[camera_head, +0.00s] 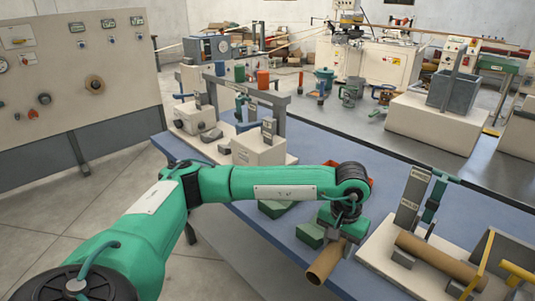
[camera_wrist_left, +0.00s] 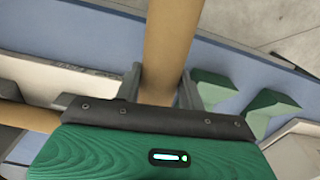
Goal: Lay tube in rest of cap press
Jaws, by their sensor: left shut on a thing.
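My left gripper (camera_head: 338,236) is shut on a brown cardboard tube (camera_head: 325,263), held over the front edge of the blue table. In the left wrist view the tube (camera_wrist_left: 171,45) runs up between the two fingers (camera_wrist_left: 160,88). At the right, a pale base plate (camera_head: 372,252) carries a grey upright with a green part (camera_head: 413,193) and a second brown tube (camera_head: 440,259) lying on grey rests (camera_head: 403,257). The held tube is left of this plate. I cannot tell for sure which fixture is the cap press. My right gripper is not in view.
Green notched blocks (camera_head: 310,234) stand on the blue table (camera_head: 292,246) left of the held tube. An orange-red tray (camera_head: 367,180) is partly hidden behind my wrist. A grey-framed fixture (camera_head: 259,150) stands further back left. A yellow-handled part (camera_head: 517,271) is at far right.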

